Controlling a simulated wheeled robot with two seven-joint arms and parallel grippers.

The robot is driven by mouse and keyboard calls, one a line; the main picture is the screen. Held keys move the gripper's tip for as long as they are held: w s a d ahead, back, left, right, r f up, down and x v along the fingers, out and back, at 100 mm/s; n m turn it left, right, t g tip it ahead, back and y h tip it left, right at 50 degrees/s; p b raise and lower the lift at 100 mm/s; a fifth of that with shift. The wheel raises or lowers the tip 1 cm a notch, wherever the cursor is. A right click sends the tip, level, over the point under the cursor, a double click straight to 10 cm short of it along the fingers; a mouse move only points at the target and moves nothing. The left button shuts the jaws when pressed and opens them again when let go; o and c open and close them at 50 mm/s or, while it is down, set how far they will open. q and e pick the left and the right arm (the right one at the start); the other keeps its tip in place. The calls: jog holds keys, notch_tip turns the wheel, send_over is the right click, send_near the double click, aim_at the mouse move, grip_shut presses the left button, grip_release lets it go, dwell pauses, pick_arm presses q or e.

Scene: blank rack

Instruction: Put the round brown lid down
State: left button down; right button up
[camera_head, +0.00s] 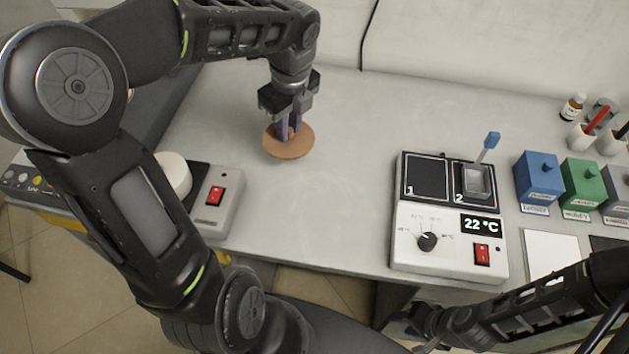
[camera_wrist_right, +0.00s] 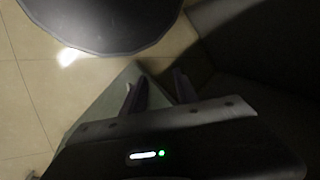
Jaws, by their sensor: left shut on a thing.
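The round brown lid (camera_head: 290,148) is at the back left of the white worktop in the head view. My left gripper (camera_head: 290,130) is above it, its fingers shut on the lid's knob. The lid looks flat and at or very near the worktop; I cannot tell whether it touches. My right gripper (camera_wrist_right: 160,92) shows in the right wrist view with its two fingers apart and nothing between them. It is low, off the front of the worktop.
A two-plate heater (camera_head: 447,240) reading 22 °C has a metal pot (camera_head: 478,182) on plate 2. Blue (camera_head: 538,178) and green (camera_head: 581,184) boxes stand right of it. A device with a red switch (camera_head: 215,197) is at left. The worktop's middle (camera_head: 345,170) is clear.

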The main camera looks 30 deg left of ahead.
aim_at(289, 139)
pick_arm(q)
notch_tip(289, 139, down, 6)
jog(key=shift+r, duration=0.1)
jog(key=shift+f, duration=1.9)
jog(key=shift+f, duration=0.1)
jog(key=c, duration=1.3)
grip_release()
jog(key=r, duration=0.4)
jog(key=d+r, duration=0.1)
jog(key=r, duration=0.7)
jog(key=shift+s+d+r, duration=0.1)
jog(key=shift+s+d, duration=0.05)
jog(key=shift+s, duration=0.05)
